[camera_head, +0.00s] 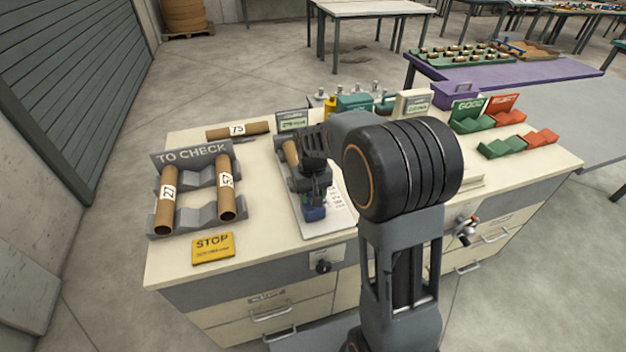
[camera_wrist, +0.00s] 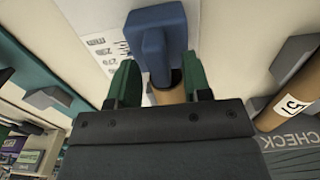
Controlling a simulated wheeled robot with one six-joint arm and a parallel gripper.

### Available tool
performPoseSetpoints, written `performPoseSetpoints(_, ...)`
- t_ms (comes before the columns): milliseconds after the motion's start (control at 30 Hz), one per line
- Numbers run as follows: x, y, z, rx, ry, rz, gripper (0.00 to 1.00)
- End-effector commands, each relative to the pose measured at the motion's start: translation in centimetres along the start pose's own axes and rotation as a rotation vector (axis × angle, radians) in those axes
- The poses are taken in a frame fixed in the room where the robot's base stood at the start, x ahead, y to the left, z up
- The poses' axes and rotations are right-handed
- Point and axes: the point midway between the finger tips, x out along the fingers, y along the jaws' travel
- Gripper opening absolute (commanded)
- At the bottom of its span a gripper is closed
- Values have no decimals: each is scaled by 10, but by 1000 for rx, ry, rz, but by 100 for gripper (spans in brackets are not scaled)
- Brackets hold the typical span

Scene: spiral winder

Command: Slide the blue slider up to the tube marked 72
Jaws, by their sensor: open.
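The blue slider (camera_head: 314,211) sits on the pale measuring board (camera_head: 338,211), at its near end. In the wrist view the blue slider (camera_wrist: 158,40) stands just beyond my fingertips, with its handle raised. A brown tube (camera_head: 290,153) lies on the same board behind my gripper; its marking is hidden. In the wrist view the tube's open end (camera_wrist: 175,78) shows close to the slider; whether they touch I cannot tell. My gripper (camera_head: 315,190) is above the slider. Its green fingers (camera_wrist: 160,80) are apart, with nothing clamped between them.
A TO CHECK rack (camera_head: 196,190) at left holds two labelled tubes. A tube marked 75 (camera_head: 237,129) lies at the back. A yellow STOP sign (camera_head: 213,248) lies near the front edge. Green GOOD (camera_head: 472,115) and red REJECT (camera_head: 503,109) trays stand at right.

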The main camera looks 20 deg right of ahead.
Motion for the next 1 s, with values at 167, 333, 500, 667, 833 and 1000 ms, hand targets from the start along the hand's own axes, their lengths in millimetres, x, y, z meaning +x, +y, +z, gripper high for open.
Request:
performPoseSetpoints(167, -31, 0, -1, 0, 6, 0, 45)
performPoseSetpoints(333, -67, 0, -1, -1, 5, 0, 45)
performPoseSetpoints(500, -98, 0, 0, -1, 4, 0, 45)
performPoseSetpoints(667, -118, 0, 0, -1, 3, 0, 45)
performPoseSetpoints(833, -130, 0, 0, -1, 1, 0, 45)
performPoseSetpoints(1000, -132, 0, 0, -1, 0, 0, 45)
